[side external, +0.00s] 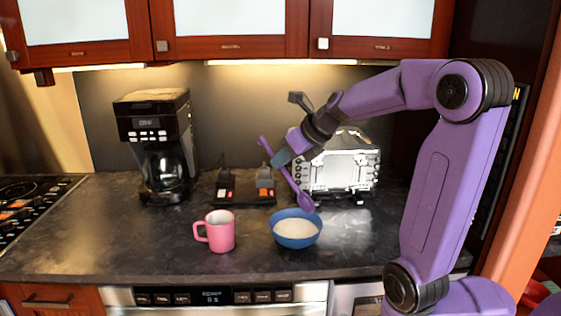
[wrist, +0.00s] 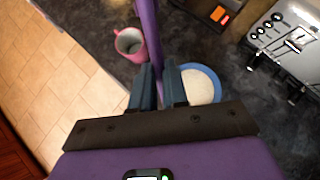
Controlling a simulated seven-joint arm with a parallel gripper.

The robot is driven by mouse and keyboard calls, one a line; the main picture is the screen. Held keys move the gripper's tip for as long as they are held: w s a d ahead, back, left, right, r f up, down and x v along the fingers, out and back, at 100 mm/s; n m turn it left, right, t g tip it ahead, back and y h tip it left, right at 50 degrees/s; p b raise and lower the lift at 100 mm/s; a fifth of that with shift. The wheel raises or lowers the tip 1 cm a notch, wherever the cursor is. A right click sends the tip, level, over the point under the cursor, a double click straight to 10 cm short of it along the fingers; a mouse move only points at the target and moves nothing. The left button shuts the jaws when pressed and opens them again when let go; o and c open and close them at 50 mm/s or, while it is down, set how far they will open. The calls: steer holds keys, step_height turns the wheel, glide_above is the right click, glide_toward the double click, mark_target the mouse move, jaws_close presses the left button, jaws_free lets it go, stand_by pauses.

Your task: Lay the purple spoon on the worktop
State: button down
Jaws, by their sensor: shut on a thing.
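The purple spoon (side external: 302,199) is held slanted in the air by my gripper (side external: 283,157), which is shut on its handle. Its bowl end hangs low, over or just behind the back rim of the blue bowl (side external: 281,235); I cannot tell whether it touches. In the wrist view the spoon (wrist: 149,30) runs up between the two fingers of my gripper (wrist: 160,72). The blue bowl (wrist: 215,76) holds something white and is partly hidden by a finger. The dark worktop (side external: 130,240) lies beneath.
A pink mug (side external: 221,232) stands left of the bowl. A coffee maker (side external: 157,145) stands at the back left, and a silver toaster (side external: 340,170) behind the bowl. A dark stand with orange switches (side external: 245,190) sits between them. The worktop left of the mug and right of the bowl is clear.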

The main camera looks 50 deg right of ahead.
steer(key=shift+s+a+r+n+g+y, duration=0.2)
steer(key=shift+s+r+n+g+y, duration=0.1)
steer(key=shift+s+g, duration=0.35)
steer(key=shift+s+f+n+g, duration=0.1)
steer(key=shift+s+n+g, duration=0.1)
steer(key=shift+n+g, duration=0.1)
steer(key=shift+s+d+f+n+g+y, duration=0.1)
steer(key=shift+d+f+n+g+y, duration=0.05)
steer(key=shift+f+n+g+y, duration=0.2)
step_height(320, 180, down, 4)
steer(key=s+d+n+g+y, duration=0.1)
steer(key=d+n+g, duration=0.2)
steer(key=n, duration=0.2)
steer(key=n+g+h, duration=0.3)
steer(key=n, duration=1.6)
glide_above(356, 240)
step_height(356, 240, down, 11)
steer(key=shift+r, duration=0.15)
steer(key=shift+f, duration=4.35)
